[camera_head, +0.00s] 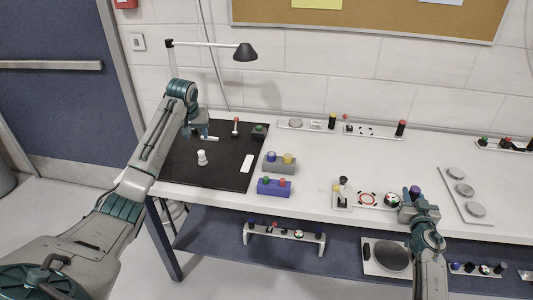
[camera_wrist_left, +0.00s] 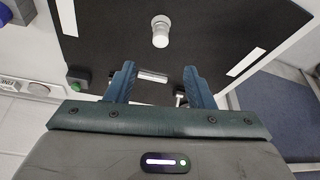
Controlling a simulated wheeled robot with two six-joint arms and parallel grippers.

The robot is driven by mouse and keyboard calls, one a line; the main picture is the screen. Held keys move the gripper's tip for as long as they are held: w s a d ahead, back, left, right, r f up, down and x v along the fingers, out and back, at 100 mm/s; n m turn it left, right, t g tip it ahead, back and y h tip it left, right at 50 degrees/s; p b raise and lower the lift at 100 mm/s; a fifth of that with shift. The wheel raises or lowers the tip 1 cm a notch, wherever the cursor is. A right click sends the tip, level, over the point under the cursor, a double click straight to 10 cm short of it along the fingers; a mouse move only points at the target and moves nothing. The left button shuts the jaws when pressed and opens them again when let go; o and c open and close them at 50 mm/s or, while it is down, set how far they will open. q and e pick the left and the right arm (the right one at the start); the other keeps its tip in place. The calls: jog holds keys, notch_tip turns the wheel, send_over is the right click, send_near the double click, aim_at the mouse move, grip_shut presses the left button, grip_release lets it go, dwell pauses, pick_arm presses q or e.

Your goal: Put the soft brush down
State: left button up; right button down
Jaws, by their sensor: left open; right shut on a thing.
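My left gripper (camera_head: 202,134) is open above the back part of a black mat (camera_head: 182,171). In the left wrist view, a short pale rod (camera_wrist_left: 152,76) lies between and just beyond the open fingertips (camera_wrist_left: 159,70). It looks like part of a small tool and may be the soft brush, but I cannot be sure; it shows as a pale bar in the head view (camera_head: 210,138). My right gripper (camera_head: 416,199) is shut on a small purple-topped thing (camera_head: 415,189), beside a white plate with a red ring (camera_head: 367,199). Its lower part is hidden.
A lamp (camera_head: 244,52) overhangs the back. The middle of the table is clear.

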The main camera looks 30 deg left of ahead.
aim_at(201, 151)
pick_arm(q)
jog(key=x, duration=0.6)
jog(key=shift+d+f, duration=0.1)
jog(key=shift+f, duration=0.2)
jog(key=x, duration=0.5)
jog(key=shift+f, duration=0.1)
grip_shut()
